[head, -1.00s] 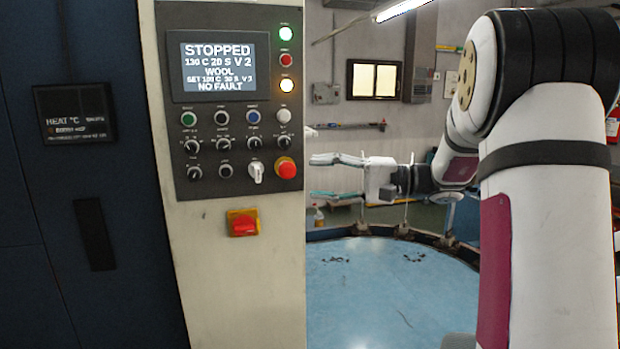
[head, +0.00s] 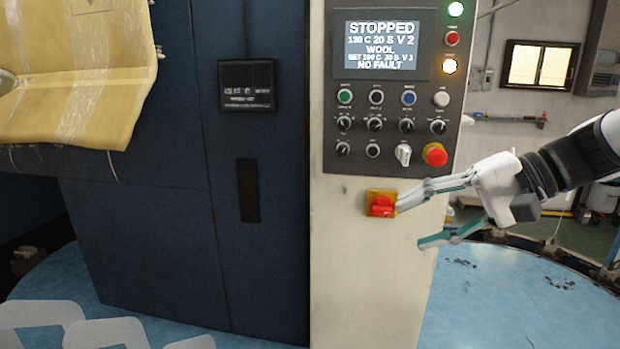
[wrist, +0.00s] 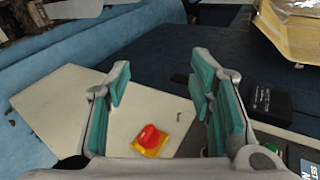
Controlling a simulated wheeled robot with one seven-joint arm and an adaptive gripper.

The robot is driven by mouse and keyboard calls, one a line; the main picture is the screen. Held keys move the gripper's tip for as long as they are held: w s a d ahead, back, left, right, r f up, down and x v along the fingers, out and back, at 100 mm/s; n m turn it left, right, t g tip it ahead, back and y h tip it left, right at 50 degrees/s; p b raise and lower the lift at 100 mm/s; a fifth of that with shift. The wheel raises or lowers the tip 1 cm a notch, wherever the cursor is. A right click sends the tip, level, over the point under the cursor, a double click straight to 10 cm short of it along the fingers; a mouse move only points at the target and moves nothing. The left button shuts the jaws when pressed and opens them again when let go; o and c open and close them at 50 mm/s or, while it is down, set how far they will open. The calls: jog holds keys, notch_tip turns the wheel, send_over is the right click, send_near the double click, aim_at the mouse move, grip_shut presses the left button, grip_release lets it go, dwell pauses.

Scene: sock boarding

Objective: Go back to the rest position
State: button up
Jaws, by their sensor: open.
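My gripper (head: 413,224) is at the right in the head view, in front of the cabinet's right edge. Its fingers are apart and nothing is between them. The upper fingertip appears beside the red switch on a yellow plate (head: 381,204); I cannot tell whether they touch. In the wrist view my gripper (wrist: 160,80) is open, and the red switch (wrist: 149,137) shows between the fingers, beyond them. The control panel (head: 336,110) has a screen (head: 380,46) reading STOPPED, WOOL and NO FAULT. A green lamp and an amber lamp are lit.
The dark blue cabinet (head: 140,230) fills the middle of the head view. A yellow sheet-like piece (head: 75,90) juts out at upper left. White flat shapes (head: 105,333) stand at lower left. The blue floor (head: 500,310) is open at lower right.

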jog(key=s+d+f+n+t+h, duration=0.1)
jog(key=s+f+n+h, duration=0.1)
jog(key=s+h, duration=0.3)
jog(key=s+d+f+n+h, duration=0.1)
jog(key=s+f+n+h, duration=0.1)
jog(key=s+h, duration=0.4)
jog(key=s+f, duration=0.1)
jog(key=s, duration=0.3)
jog(key=shift+s+f+t, duration=0.15)
jog(key=shift+s+t, duration=0.25)
